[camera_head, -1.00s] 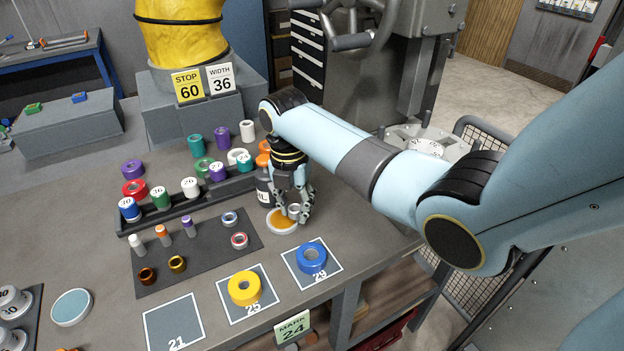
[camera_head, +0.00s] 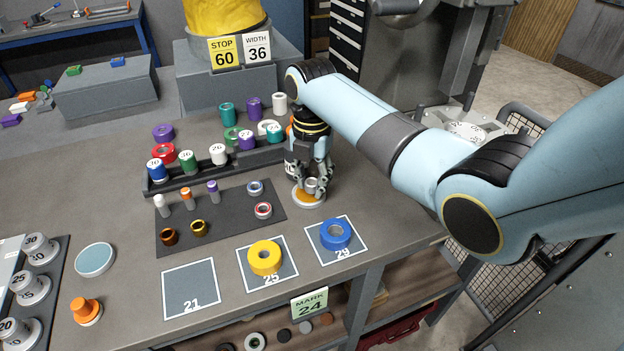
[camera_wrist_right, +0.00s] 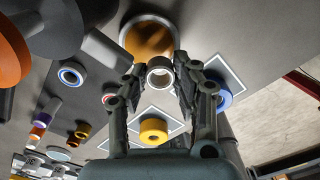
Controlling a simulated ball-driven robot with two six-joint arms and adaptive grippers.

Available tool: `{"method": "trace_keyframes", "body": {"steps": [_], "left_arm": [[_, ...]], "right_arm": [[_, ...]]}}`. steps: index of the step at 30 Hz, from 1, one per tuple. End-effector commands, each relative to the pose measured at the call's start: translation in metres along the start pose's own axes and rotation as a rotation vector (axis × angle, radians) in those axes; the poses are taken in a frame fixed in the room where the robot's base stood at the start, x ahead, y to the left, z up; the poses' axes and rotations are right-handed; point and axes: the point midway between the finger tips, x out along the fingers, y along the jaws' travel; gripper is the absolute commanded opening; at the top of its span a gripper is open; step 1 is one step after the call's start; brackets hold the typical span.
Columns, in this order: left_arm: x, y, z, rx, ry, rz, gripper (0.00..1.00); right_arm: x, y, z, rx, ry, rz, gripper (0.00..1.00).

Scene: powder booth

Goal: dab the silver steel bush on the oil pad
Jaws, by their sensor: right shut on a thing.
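My right gripper (camera_head: 313,186) is shut on the silver steel bush (camera_head: 311,188), a short bright ring with an open bore. The bush is over the oil pad (camera_head: 302,200), a round white dish with an amber face. In the right wrist view the bush (camera_wrist_right: 160,77) sits between the fingertips, with the pad (camera_wrist_right: 146,38) just beyond it. I cannot tell for sure whether the bush touches the pad's face. My left gripper is not in view.
A dark mat (camera_head: 228,228) with several small rings and pegs lies left of the pad. A rack (camera_head: 212,178) of coloured rollers stands behind it. Yellow (camera_head: 265,257) and blue (camera_head: 336,234) rings lie on marked squares in front. The square marked 21 (camera_head: 190,287) is empty.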

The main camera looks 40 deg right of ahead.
Motion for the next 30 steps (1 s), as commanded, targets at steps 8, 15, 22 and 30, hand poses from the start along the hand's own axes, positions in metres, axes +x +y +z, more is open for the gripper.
{"method": "trace_keyframes", "body": {"steps": [8, 15, 22, 30], "left_arm": [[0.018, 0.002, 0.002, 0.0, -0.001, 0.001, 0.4], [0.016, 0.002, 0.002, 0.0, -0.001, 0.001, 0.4], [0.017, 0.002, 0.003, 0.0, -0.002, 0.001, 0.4], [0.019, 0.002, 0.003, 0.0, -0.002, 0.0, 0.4]], "right_arm": [[0.016, 0.0, 0.0, 0.0, -0.001, 0.0, 0.0], [0.015, 0.0, 0.0, 0.0, -0.001, 0.001, 0.0], [0.017, 0.0, 0.0, 0.0, -0.001, 0.0, 0.0], [0.021, 0.0, 0.0, 0.0, 0.0, 0.0, 0.0]]}}
